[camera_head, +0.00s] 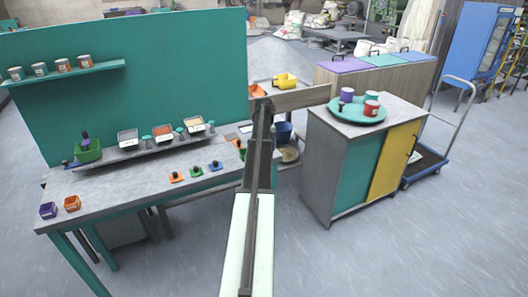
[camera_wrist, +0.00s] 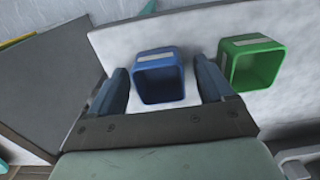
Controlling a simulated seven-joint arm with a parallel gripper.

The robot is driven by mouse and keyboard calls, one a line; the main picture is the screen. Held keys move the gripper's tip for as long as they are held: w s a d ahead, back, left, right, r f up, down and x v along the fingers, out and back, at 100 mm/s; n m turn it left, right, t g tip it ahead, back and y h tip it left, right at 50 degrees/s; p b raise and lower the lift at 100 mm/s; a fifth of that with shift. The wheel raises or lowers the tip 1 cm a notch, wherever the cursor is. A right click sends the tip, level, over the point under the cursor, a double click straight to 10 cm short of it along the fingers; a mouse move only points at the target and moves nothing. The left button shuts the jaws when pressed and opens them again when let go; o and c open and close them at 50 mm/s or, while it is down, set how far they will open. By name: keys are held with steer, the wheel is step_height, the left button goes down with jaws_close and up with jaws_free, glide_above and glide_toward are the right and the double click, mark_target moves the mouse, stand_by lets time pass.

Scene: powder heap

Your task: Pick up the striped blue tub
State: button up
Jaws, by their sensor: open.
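The blue tub (camera_wrist: 160,74) is an open, square-mouthed tub with a pale band on its far side; no other stripes can be made out. It lies between the two fingers of my gripper (camera_wrist: 163,70) in the wrist view. The fingers are open, with a visible gap between the tub and each finger. A green tub (camera_wrist: 252,64) of the same form is just right of the right finger. In the head view my arm crosses the right end of the workbench (camera_head: 120,190), and the blue tub between the fingers cannot be made out there.
A raised shelf there holds labelled trays (camera_head: 163,133). A cabinet (camera_head: 340,160) with a teal turntable (camera_head: 357,116) stands right of my arm.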

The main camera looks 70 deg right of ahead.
steer(key=shift+c, duration=0.2)
steer(key=c, duration=1)
step_height(320, 180, up, 9)
steer(key=w+n, duration=0.1)
steer(key=w, duration=1.1)
steer(key=w+d+m, duration=0.1)
steer(key=w+d, duration=0.6)
steer(key=shift+w+d+f, duration=0.25)
steer(key=shift+f, duration=0.05)
